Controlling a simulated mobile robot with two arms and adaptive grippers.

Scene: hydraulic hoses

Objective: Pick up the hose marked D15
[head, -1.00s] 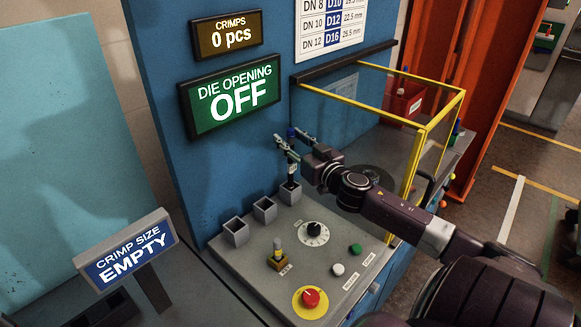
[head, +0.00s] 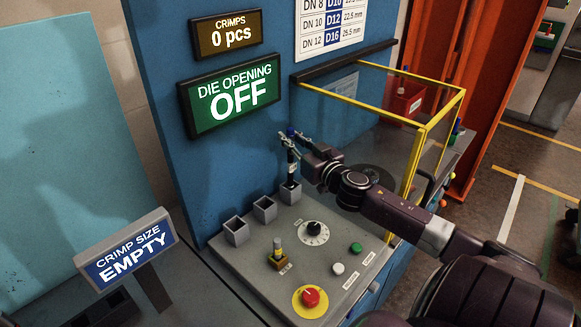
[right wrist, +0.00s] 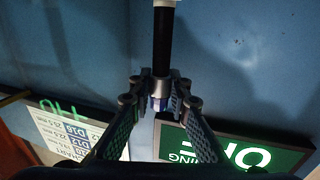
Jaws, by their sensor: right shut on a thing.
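A short black hose (head: 291,165) stands upright at the rearmost of the grey square holders on the console. Its blue upper end shows at my fingertips. My right gripper (head: 292,139) comes in from the right and is shut around the hose near its top. In the right wrist view, the black hose (right wrist: 163,42) runs between the fingers of the right gripper (right wrist: 160,92), with a blue and white end and a pale band at its other end. No D15 marking can be read. My left gripper is not in view.
Two empty grey holders (head: 236,231) stand nearby. The console has a dial (head: 314,232), buttons and a red emergency stop (head: 311,298). A yellow-framed guard (head: 428,130) stands close behind my right arm. A blue panel with a green "DIE OPENING OFF" display (head: 231,93) rises behind.

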